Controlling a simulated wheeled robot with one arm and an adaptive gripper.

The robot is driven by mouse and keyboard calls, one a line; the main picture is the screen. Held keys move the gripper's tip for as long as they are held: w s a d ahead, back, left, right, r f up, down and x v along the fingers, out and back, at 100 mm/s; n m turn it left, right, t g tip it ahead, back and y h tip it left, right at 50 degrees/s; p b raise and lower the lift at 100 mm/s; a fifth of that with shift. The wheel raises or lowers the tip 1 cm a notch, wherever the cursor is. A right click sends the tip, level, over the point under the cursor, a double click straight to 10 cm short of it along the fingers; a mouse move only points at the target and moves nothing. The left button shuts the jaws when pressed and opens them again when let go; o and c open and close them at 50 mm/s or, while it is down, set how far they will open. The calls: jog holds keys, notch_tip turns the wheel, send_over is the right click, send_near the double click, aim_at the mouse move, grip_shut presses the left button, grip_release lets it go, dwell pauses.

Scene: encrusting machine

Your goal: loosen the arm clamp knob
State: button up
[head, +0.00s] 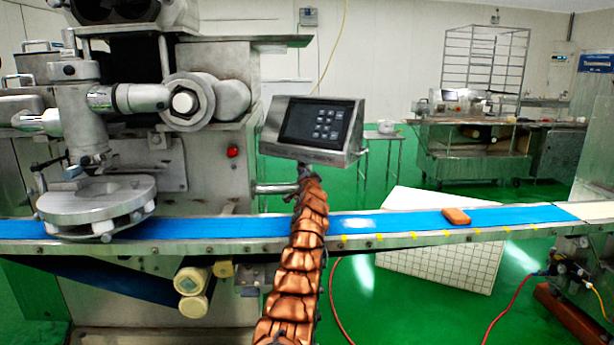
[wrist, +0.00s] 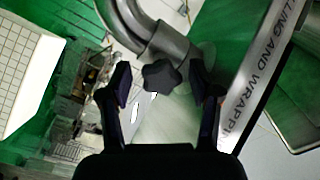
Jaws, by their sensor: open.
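The arm clamp knob (wrist: 162,76) is a dark, star-shaped knob on a grey metal tube clamp (wrist: 172,42) in the wrist view. My gripper (wrist: 160,80) is open, with one dark finger to the left of the knob and one to the right. Gaps show between the knob and both fingers; I cannot tell how deep the knob sits between them. In the head view my gripper is small and dark, just below the control panel (head: 318,122), at the end of the grey support tube (head: 276,189). The knob cannot be made out there.
The panel's metal edge with lettering (wrist: 258,75) runs close to the right finger in the wrist view. A blue conveyor belt (head: 375,222) passes behind my arm, with an orange-brown block (head: 456,216) on it. The machine body (head: 215,150) stands left.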

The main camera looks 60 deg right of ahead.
jog(key=shift+a+f, duration=0.1)
jog(key=shift+a, duration=0.05)
jog(key=v, duration=0.7)
jog(key=shift+s, duration=0.2)
dwell(0.6)
dwell(0.5)
